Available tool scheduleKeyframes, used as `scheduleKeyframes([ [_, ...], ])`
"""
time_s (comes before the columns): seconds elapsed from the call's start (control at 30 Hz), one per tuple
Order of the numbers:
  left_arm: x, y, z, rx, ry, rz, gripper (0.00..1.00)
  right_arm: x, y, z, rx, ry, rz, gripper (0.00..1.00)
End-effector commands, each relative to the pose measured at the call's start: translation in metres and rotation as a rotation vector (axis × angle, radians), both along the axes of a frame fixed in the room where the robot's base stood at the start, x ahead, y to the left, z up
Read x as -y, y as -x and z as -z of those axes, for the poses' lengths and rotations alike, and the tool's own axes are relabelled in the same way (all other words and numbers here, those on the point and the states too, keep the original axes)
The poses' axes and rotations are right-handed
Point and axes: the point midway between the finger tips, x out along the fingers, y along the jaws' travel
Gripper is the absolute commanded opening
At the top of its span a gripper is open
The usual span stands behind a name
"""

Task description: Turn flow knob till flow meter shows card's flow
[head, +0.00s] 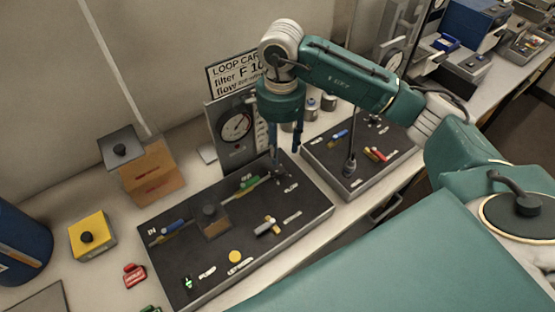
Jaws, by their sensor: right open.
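The loop card (231,77) stands at the back; "LOOP CAR", "filter F 10" and the start of a "flow" line show, but my right arm covers its right part and the flow value is unreadable. Below it is a grey meter panel (221,150) with a round dial (235,127). A narrow upright scale (261,137), perhaps the flow meter, is partly behind my gripper; its reading is too small to tell. My right gripper (285,163) points down, open, its fingers above a small dark knob (280,179) on the black board, apparently the flow knob. My left gripper is out of view.
A second board (335,175) with an upright dark lever stands right. A yellow box (92,236) and brown box (152,172) stand left.

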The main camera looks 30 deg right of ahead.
Motion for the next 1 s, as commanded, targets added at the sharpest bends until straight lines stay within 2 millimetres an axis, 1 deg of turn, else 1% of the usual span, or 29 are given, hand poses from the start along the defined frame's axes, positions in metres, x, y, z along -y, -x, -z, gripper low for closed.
scheduleKeyframes([
  [0.03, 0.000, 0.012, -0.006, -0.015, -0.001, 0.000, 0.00, 0.000, 0.002, 0.007, -0.007, 0.000, 0.000, 0.43],
  [0.1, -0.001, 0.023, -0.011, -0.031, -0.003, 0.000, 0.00, 0.000, 0.002, 0.021, -0.008, -0.001, 0.001, 0.43],
  [0.2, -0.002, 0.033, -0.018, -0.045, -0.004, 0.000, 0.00, 0.000, 0.002, 0.040, -0.006, -0.001, 0.001, 0.43],
  [0.27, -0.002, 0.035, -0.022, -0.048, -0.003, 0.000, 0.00, 0.000, 0.002, 0.051, -0.006, -0.001, 0.001, 0.43],
  [0.37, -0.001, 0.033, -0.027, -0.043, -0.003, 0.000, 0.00, 0.000, 0.002, 0.067, -0.004, 0.000, 0.001, 0.43],
  [0.43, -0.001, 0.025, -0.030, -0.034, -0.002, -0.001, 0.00, -0.001, 0.001, 0.075, -0.003, -0.002, 0.000, 0.43],
  [0.6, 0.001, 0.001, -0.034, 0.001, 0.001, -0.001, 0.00, -0.001, 0.001, 0.087, 0.000, -0.001, -0.001, 0.43],
  [0.63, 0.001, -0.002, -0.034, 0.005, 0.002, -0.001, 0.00, -0.001, 0.001, 0.088, 0.000, -0.001, -0.001, 0.43],
  [0.73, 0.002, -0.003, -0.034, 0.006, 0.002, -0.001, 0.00, 0.000, 0.000, 0.089, 0.000, -0.001, -0.001, 0.43],
  [0.87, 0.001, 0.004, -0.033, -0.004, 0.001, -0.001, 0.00, 0.000, 0.000, 0.088, 0.001, -0.001, -0.001, 0.43],
  [0.97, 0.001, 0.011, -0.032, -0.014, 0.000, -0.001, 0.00, 0.000, 0.000, 0.088, 0.001, -0.001, -0.001, 0.25],
  [1.0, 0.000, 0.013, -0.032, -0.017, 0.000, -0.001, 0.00, 0.000, 0.000, 0.088, 0.001, 0.000, -0.001, 0.17],
])
